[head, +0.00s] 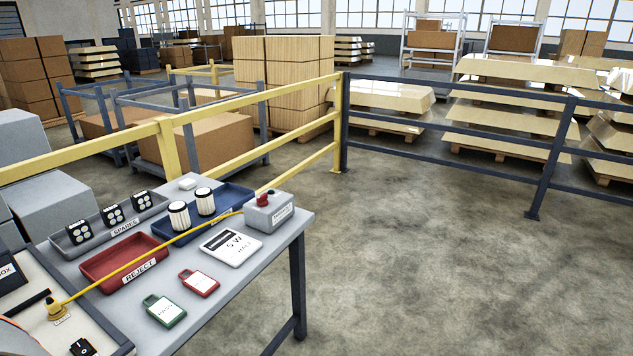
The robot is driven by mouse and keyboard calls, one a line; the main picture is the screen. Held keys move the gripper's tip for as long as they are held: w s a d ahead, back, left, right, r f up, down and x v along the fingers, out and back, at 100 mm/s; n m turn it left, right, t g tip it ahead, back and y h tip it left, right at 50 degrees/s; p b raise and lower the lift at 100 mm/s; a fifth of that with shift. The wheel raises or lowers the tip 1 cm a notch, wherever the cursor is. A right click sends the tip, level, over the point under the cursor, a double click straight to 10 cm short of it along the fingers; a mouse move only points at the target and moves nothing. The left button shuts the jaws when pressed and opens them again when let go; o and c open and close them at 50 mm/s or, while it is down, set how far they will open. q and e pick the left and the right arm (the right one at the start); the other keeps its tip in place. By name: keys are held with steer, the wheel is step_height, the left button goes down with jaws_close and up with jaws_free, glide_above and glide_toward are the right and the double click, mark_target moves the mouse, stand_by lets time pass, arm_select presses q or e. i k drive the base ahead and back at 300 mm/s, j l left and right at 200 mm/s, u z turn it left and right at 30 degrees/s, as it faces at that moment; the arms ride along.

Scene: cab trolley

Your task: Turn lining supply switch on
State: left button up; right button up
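A black rocker switch (83,348) with white marks sits at the bottom edge of the head view, on a pale panel at the lower left. It is partly cut off by the frame, and I cannot tell which way it is set. No label naming the lining supply is readable. A small grey box (268,214) with a red part on top stands at the table's far right corner; its label is too small to read. Neither of my grippers is in view.
The grey table (225,290) holds a red REJECT tray (92,270), a grey SPARES tray (75,248), a blue tray (232,192), a scale-like white plate (231,247), and red (199,283) and green (165,311) tags. A yellow cable (130,265) crosses it. Railings stand behind; floor right is clear.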

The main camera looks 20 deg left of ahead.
mark_target(262, 200)
steer(key=i+l, duration=0.1)
steer(key=i, duration=0.65)
steer(key=i+u, duration=0.1)
steer(key=i, duration=0.65)
steer(key=i+u, duration=0.25)
steer(key=u, duration=0.2)
steer(key=i+l+u, duration=0.1)
steer(key=i+u, duration=0.15)
steer(key=u, duration=0.15)
steer(key=i+l+u, duration=0.2)
steer(key=u, duration=0.25)
steer(key=i, duration=0.05)
